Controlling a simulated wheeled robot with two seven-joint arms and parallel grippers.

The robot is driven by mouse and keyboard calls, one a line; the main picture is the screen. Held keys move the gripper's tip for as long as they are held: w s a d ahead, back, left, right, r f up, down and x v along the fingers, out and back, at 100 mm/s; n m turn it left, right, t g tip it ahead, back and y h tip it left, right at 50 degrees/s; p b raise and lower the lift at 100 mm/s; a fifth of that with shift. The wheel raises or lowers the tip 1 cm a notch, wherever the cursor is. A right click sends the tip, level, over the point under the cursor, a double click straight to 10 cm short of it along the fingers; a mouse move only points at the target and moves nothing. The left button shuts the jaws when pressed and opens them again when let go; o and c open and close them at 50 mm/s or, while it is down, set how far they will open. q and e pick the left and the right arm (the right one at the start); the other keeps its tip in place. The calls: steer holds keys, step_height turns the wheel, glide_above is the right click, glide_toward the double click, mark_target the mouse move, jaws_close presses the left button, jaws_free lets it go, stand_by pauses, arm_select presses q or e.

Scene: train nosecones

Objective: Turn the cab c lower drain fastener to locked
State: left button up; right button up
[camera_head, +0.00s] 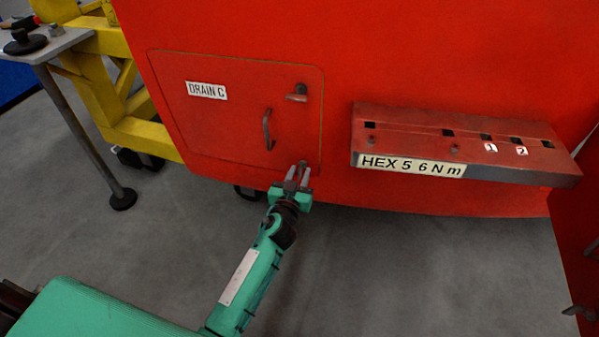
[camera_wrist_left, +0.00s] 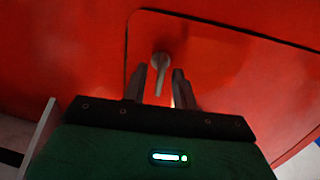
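The red cab panel has a drain hatch (camera_head: 235,125) labelled DRAIN C (camera_head: 206,90). The lower drain fastener (camera_head: 303,165) sits at the hatch's lower right corner; in the left wrist view it is a grey round boss with a short lever (camera_wrist_left: 160,70) hanging down. My left gripper (camera_head: 297,174) is at this fastener, its fingers apart. In the left wrist view the fingers (camera_wrist_left: 160,88) stand on either side of the lever, with a gap visible; contact cannot be told. The upper fastener (camera_head: 297,93) has its lever pointing left. My right gripper is not in view.
A grey handle (camera_head: 267,129) stands out from the hatch left of the fasteners. A red shelf (camera_head: 460,140) marked HEX 5 6 N m juts out at right. A yellow frame (camera_head: 110,90) and a small table (camera_head: 50,45) are at left. The floor below is clear.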

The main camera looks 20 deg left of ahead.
arm_select(q)
steer(key=shift+w, duration=0.5)
jaws_close()
